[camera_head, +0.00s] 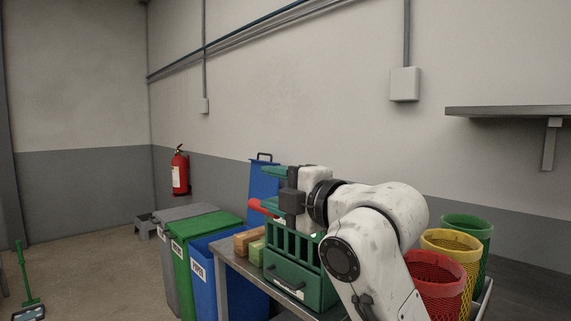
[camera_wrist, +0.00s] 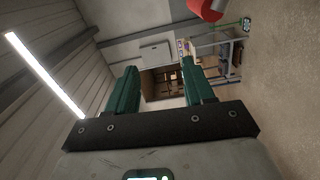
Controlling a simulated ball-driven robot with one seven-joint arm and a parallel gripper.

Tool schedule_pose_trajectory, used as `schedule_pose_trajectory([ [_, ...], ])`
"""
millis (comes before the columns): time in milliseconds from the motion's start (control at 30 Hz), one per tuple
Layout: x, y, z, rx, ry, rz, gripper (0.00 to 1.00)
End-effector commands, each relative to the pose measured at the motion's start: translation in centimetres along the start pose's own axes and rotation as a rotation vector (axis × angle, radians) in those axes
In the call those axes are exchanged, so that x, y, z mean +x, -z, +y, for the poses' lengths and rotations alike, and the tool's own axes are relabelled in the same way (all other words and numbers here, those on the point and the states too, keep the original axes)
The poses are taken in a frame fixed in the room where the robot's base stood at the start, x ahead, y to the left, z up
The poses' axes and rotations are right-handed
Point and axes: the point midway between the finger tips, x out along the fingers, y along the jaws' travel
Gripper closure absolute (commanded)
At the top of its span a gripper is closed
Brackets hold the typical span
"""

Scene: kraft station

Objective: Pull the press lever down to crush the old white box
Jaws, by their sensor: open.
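The green press (camera_head: 300,289) stands on the workbench, with a slotted front and a dark handle low down. Its lever's red grip (camera_head: 262,206) points left from the upper part of the press. In the wrist view a red piece, seemingly that grip (camera_wrist: 206,9), shows at the top right, outside the space between the fingers. My gripper (camera_head: 268,188) is open and empty above the press, fingers pointing left, close to the grip; contact cannot be told. Its green fingers also show in the wrist view (camera_wrist: 158,67). The old white box cannot be made out; my arm covers part of the press.
Wooden blocks (camera_head: 247,241) and a green block (camera_head: 257,252) lie left of the press on the bench (camera_head: 236,261). Blue (camera_head: 203,272) and green bins stand left of it. Red (camera_head: 435,282), yellow and green mesh baskets stand right, behind my arm.

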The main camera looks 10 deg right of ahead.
Motion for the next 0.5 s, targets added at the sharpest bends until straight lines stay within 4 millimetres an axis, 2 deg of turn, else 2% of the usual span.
schedule_pose_trajectory([
  [200,-3.7,2.0,1.8,-0.001,-0.001,0.0,0.47],
  [500,-6.0,3.2,2.7,0.001,0.001,-0.001,0.47],
])
